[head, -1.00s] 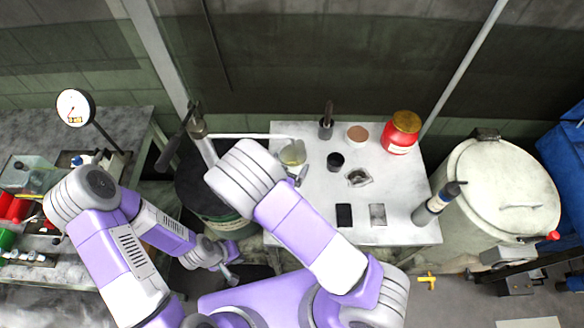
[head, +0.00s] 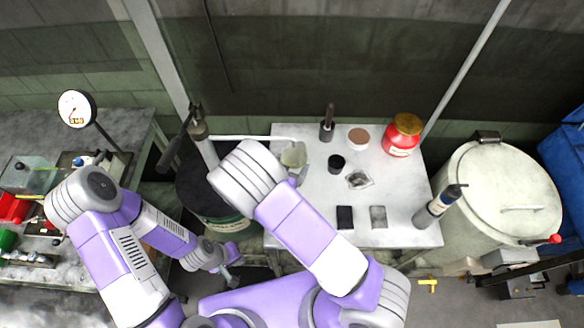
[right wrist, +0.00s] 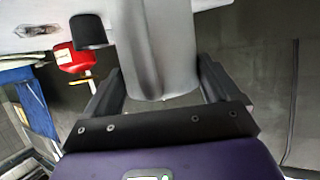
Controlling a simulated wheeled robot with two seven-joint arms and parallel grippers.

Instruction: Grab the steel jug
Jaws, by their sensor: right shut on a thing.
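The steel jug (right wrist: 160,50) is a smooth grey vessel between the fingers of my right gripper (right wrist: 158,90) in the right wrist view. That gripper is shut on it. In the head view the jug (head: 293,156) shows at the left back of the white table, partly behind my right forearm, which hides most of the right gripper there. I cannot tell whether the jug's base touches the table. My left gripper (head: 228,272) hangs low left of the table, too small to tell open or shut.
On the white table (head: 300,212) stand a dark cup (head: 336,163), a red jar (head: 402,135), a brown-topped pot (head: 358,138) and a dark-handled tool (head: 328,122). A grey-and-black bottle (head: 438,205) stands at the right edge, beside a large lidded drum (head: 500,190).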

